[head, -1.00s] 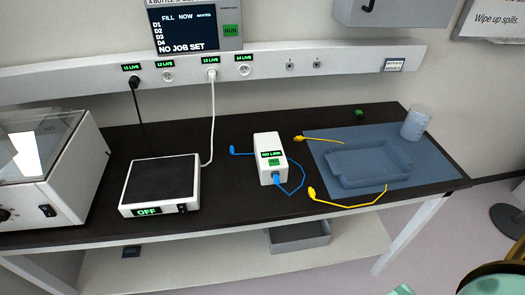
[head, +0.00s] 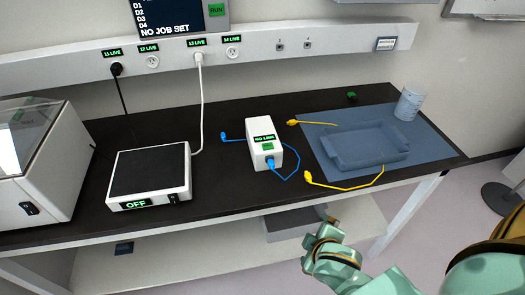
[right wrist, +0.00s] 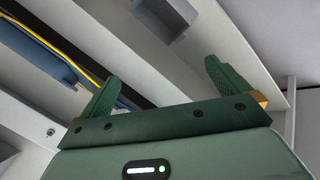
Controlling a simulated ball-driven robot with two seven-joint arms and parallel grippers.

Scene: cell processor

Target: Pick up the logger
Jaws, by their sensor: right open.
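A white box with a "NO LINK" display, which I take to be the logger (head: 264,142), stands upright on the dark bench. A green button is on its front, and a blue cable (head: 296,160) is plugged into it and loops right. My right gripper (head: 326,224) is in front of the bench edge, below and right of the box and apart from it. In the right wrist view its two fingers (right wrist: 162,82) are spread, with nothing between them. My left gripper is not in view.
A blue tray (head: 376,158) lies on a blue mat (head: 425,140) at the right, with yellow cables (head: 345,187) and a clear beaker (head: 409,103). A white "OFF" device (head: 148,178) stands left. A grey bin (head: 290,222) is below the bench.

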